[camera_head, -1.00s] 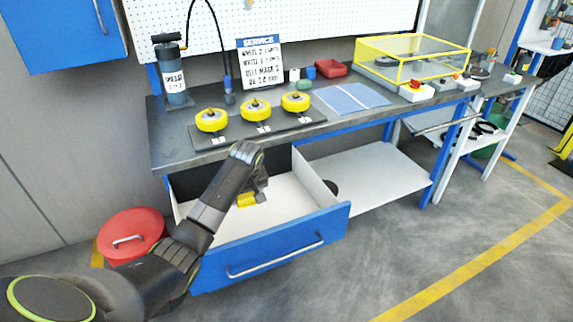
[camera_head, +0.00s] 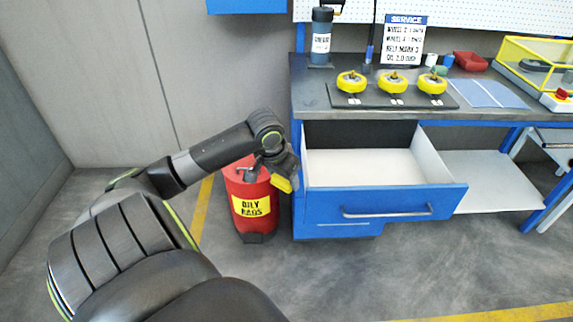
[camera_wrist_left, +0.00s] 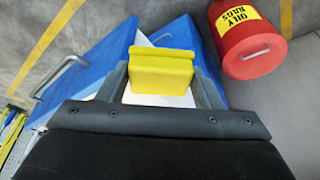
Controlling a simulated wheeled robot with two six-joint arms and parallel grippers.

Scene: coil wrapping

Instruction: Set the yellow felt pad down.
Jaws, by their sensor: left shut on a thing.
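The yellow felt pad (camera_head: 282,184) is held in my left gripper (camera_head: 284,174). In the left wrist view the yellow felt pad (camera_wrist_left: 161,71) sits between the two fingers of the left gripper (camera_wrist_left: 163,82), which are shut on it. In the head view the gripper points down in the air, at the left edge of the open drawer (camera_head: 360,168) and beside the red can (camera_head: 249,188) labelled "OILY RAGS". The drawer's visible floor looks bare. My right gripper is not in view.
The workbench (camera_head: 430,113) carries several yellow wheels on a dark mat, a grease bottle (camera_head: 320,40), a service sign (camera_head: 403,40), a blue sheet (camera_head: 485,93) and a red bin (camera_head: 470,61). The blue drawer front juts out. The floor before it is clear.

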